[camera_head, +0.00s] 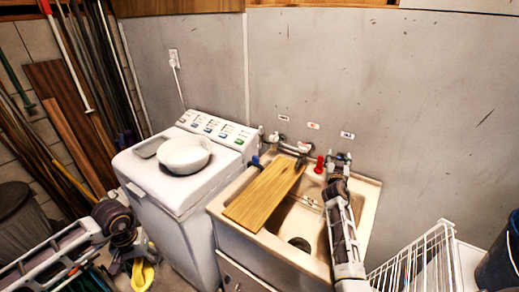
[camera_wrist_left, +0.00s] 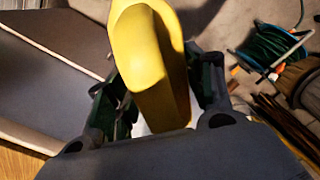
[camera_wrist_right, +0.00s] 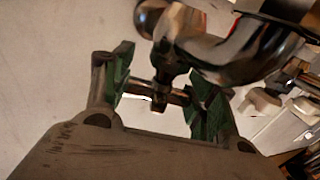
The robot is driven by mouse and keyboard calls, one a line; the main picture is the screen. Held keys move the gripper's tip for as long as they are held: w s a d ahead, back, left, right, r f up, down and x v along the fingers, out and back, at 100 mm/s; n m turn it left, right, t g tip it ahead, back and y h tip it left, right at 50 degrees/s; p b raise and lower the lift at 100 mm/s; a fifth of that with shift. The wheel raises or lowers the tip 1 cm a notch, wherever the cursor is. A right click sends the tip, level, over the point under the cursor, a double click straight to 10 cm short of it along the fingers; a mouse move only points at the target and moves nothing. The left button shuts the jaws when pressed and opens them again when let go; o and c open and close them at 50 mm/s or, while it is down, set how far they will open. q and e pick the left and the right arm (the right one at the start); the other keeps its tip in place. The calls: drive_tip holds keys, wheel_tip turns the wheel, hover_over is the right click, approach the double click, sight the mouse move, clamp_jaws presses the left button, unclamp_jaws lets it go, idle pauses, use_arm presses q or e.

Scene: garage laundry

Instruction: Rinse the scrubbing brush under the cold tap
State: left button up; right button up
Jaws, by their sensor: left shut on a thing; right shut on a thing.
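My left gripper (camera_head: 140,264) is low in front of the washing machine, left of the sink. It is shut on a yellow object, likely the scrubbing brush (camera_head: 143,277); its smooth yellow body (camera_wrist_left: 150,55) fills the left wrist view and no bristles show. My right gripper (camera_head: 339,160) is at the wall behind the sink's right side, shut on a metal tap handle (camera_wrist_right: 163,90). The spout (camera_head: 290,148) reaches over the sink (camera_head: 215,207). I see no running water.
A wooden board (camera_head: 262,198) lies across the sink's left part; the basin's right part is open. A white bowl (camera_head: 184,155) stands on the washing machine (camera_head: 150,190). A white wire rack (camera_head: 420,262) is at right. Long-handled tools lean at far left.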

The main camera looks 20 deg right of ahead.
drive_tip(key=shift+n+t+y+p, duration=0.4)
drive_tip(key=shift+y+p, duration=0.05)
drive_tip(key=shift+y, duration=0.05)
drive_tip(key=o, duration=1)
drive_tip(key=shift+o, duration=0.2)
drive_tip(key=v, duration=1.2)
drive_tip(key=shift+a, duration=0.15)
idle(0.5)
